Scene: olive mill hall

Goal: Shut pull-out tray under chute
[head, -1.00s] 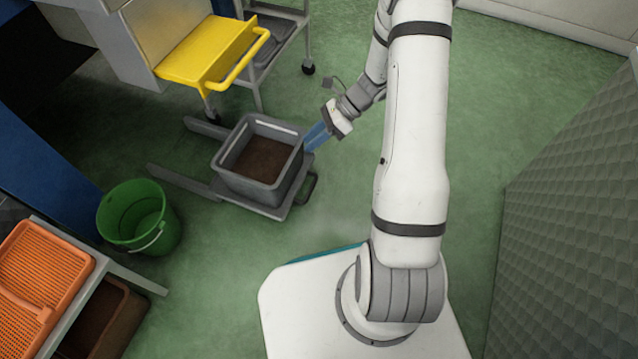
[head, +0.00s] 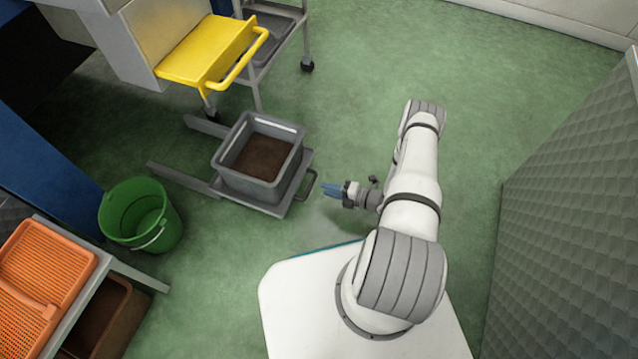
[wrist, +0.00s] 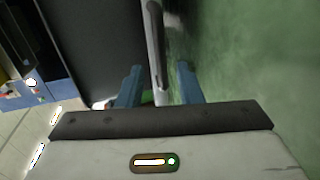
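The grey pull-out tray (head: 275,208) is low over the floor, drawn out along two grey rails (head: 180,180). It carries a grey bin (head: 221,166) with brown material inside. A dark loop handle (head: 306,186) sticks out from its right side. My gripper (head: 325,189) is just right of this handle, its blue fingers pointing left towards it with a small gap. In the wrist view the fingers (wrist: 158,84) are apart. A pale edge with a bar-like handle (wrist: 154,22) shows beyond them, roughly in line with the gap. I see no contact. I cannot make out the chute clearly.
A yellow tray (head: 205,58) with a yellow handle juts from a grey cabinet behind, near a wheeled grey cart (head: 275,40). A green bucket (head: 140,215) and an orange crate (head: 40,275) are at left. A patterned grey panel (head: 570,200) stands at right. Green floor around my arm is clear.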

